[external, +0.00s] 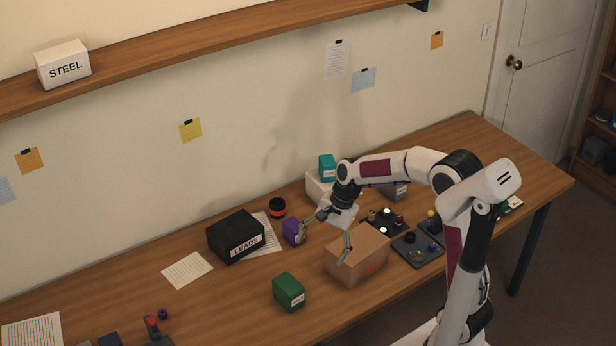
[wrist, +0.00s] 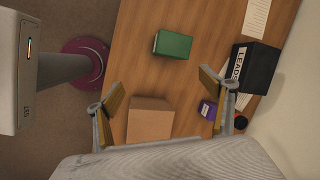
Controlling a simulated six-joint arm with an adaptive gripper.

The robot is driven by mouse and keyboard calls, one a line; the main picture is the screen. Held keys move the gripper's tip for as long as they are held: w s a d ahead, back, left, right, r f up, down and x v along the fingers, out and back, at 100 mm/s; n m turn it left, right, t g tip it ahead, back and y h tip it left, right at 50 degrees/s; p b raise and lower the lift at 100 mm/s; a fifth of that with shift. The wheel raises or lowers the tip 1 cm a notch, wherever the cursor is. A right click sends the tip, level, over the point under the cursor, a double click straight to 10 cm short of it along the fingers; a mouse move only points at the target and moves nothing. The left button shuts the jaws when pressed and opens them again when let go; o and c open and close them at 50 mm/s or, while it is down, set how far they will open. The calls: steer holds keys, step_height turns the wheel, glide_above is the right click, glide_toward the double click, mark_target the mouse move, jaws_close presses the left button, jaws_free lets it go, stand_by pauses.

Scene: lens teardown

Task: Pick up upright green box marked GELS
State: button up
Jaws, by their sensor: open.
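The green box (external: 289,292) stands upright on the table, with a small white label on its front side that is too small to read here. It also shows in the wrist view (wrist: 172,45), near the top middle. My gripper (external: 325,241) is open and empty, above the table over the cardboard box and purple box. In the wrist view its two fingers (wrist: 164,108) are spread wide, and the green box lies beyond their tips, apart from them.
A cardboard box (external: 357,256) sits right of the green box. A purple box (external: 293,232) and the black LEADS box (external: 236,237) stand behind it. Trays of small parts (external: 417,250) lie further right. The table left of the green box is mostly clear.

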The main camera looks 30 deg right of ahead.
mark_target(292, 281)
steer(key=w+a+f+m, duration=0.1)
steer(key=a+f, duration=0.1)
steer(key=f, duration=0.1)
steer(key=w+a+f+m+g, duration=0.1)
steer(key=w+a+f+m, duration=0.1)
steer(key=f, duration=0.1)
steer(key=w+a+f+m, duration=0.1)
steer(key=w+a+f, duration=0.1)
steer(key=f, duration=0.2)
steer(key=shift+w+a+m+g+y, duration=0.1)
steer(key=shift+m+g+y, duration=0.2)
steer(key=shift+m+y, duration=0.1)
steer(key=shift+x, duration=1.3)
steer(key=shift+s+a+f, duration=0.15)
steer(key=shift+f, duration=0.45)
steer(key=shift+s+a+f, duration=0.15)
steer(key=shift+s+f, duration=0.05)
steer(key=shift+f, duration=0.35)
steer(key=shift+s+a+f, duration=0.15)
steer(key=shift+f, duration=0.45)
steer(key=shift+x, duration=0.75)
steer(key=shift+c, duration=0.4)
steer(key=c, duration=1.2)
